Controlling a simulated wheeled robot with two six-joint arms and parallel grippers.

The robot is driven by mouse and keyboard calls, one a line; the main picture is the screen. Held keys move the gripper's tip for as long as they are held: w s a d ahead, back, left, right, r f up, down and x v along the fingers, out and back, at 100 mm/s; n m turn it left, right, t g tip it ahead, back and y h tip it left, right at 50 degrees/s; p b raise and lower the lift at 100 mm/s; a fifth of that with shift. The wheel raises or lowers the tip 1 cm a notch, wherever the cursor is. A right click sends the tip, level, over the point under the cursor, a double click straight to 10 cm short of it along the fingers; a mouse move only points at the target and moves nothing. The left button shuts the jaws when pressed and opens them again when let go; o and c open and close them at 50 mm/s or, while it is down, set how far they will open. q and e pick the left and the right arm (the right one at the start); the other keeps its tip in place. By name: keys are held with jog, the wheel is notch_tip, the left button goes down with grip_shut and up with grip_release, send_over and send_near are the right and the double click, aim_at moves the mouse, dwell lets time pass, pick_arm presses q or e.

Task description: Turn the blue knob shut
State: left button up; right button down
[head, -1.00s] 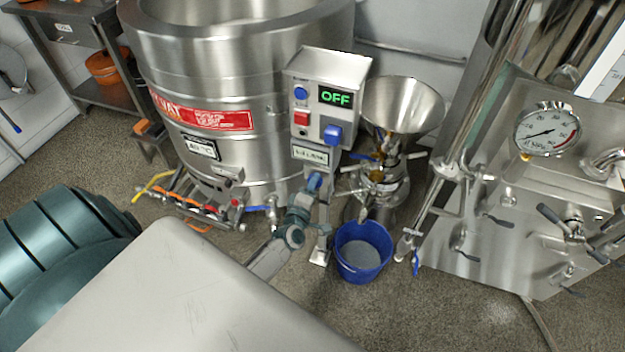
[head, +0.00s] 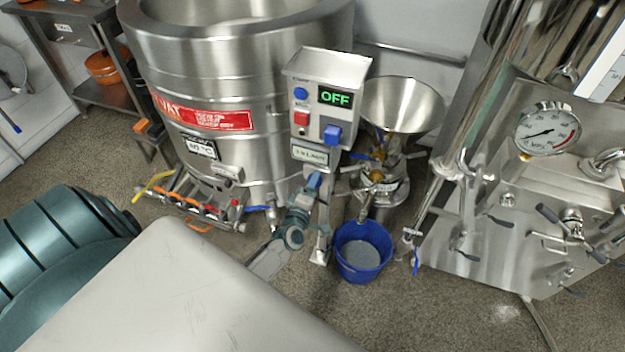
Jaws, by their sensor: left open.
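A blue knob (head: 332,134) sits on the lower right of the grey control box (head: 328,68), whose green display reads OFF. My left gripper (head: 312,186) is below this box, by its post, coming up from the lower left. It is open. A small blue piece (head: 313,180) shows at its fingertips; I cannot tell whether it is a handle between the fingers or part of the gripper. The gripper is apart from the knob on the box. My right gripper is not in view.
A large steel vat (head: 235,70) stands behind the box. A steel funnel (head: 402,105) is to its right, with a blue bucket (head: 362,253) of grey material on the floor below. A steel machine with a gauge (head: 547,130) fills the right. Open floor lies in front.

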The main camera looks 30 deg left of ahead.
pick_arm(q)
jog(key=v, duration=1)
jog(key=shift+s, duration=0.35)
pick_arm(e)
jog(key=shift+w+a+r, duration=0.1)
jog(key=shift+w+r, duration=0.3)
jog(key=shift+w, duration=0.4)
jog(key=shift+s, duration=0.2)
